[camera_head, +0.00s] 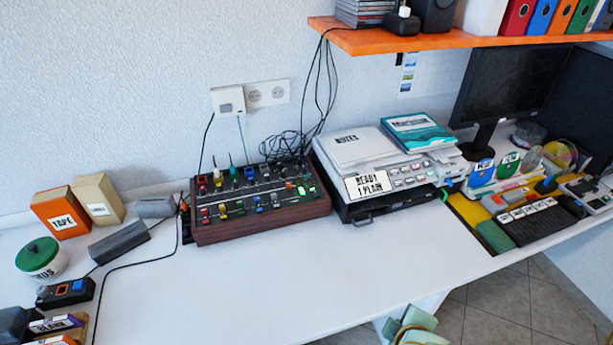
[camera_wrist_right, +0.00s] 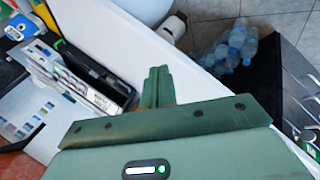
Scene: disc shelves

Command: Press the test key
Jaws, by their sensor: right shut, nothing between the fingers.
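No key with a readable TEST label shows, so I cannot tell which one it is. A brown control box (camera_head: 262,220) with rows of coloured keys and knobs and small lit lamps sits against the wall. My left gripper is not in view.
The white desk (camera_head: 270,285) is bare in front of the box. Orange and tan boxes (camera_head: 62,214) and a green-lidded jar (camera_head: 40,258) stand at left. At right are a monitor (camera_head: 510,85) and a small keyboard (camera_head: 528,222). An orange shelf (camera_head: 450,38) hangs above. Cables cross the desk's left part.

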